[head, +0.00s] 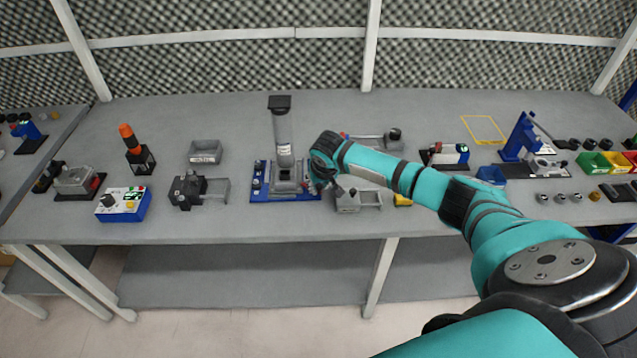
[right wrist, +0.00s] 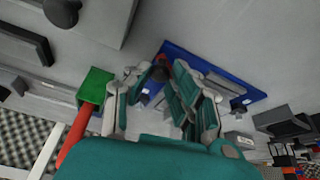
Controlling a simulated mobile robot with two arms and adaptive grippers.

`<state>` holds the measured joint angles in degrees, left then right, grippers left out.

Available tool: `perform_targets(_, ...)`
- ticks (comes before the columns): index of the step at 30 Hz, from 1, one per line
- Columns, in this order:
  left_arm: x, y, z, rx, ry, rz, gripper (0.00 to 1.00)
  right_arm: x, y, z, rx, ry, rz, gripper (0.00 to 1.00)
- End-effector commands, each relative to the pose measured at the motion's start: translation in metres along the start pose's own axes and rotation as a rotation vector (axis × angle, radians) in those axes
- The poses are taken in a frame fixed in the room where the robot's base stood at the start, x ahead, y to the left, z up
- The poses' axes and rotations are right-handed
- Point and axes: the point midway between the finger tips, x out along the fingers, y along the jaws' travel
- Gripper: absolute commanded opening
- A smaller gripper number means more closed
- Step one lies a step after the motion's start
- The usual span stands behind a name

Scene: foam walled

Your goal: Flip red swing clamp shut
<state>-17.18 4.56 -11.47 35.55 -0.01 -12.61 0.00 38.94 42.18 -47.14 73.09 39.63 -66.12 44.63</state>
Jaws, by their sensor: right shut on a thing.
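In the head view my right gripper (head: 318,178) is low at the right side of a fixture on a blue base plate (head: 285,197). In the right wrist view my right gripper (right wrist: 158,88) has its fingers closed in beside the blue plate (right wrist: 250,95). A small dark red part (right wrist: 161,60), perhaps the red swing clamp, shows near the fingertips. The fingers hide most of what they hold, so I cannot tell the clamp's angle. A grey column (head: 283,135) with a dark top rises from the fixture. My left gripper is out of view.
A grey fixture (head: 350,200) stands close right of the blue plate, and a dark clamp fixture (head: 187,190) stands to its left. A grey bin (head: 206,151) is behind left. In the wrist view a green block (right wrist: 95,86) with a red bar (right wrist: 75,138) lies left of my fingers.

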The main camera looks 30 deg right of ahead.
Motion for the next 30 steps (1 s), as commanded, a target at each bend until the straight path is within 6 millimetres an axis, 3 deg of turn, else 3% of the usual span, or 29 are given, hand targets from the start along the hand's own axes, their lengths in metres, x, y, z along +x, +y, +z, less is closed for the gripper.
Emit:
perform_targets(7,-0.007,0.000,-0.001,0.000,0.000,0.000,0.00,0.003,0.008,-0.006,-0.191,-0.001,-0.081,0.00)
perform_targets(18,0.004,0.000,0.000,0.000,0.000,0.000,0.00,0.008,0.014,-0.015,-0.444,0.001,-0.185,0.00)
perform_targets(30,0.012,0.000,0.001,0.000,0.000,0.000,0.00,0.009,0.015,-0.021,-0.566,0.001,-0.235,0.00)
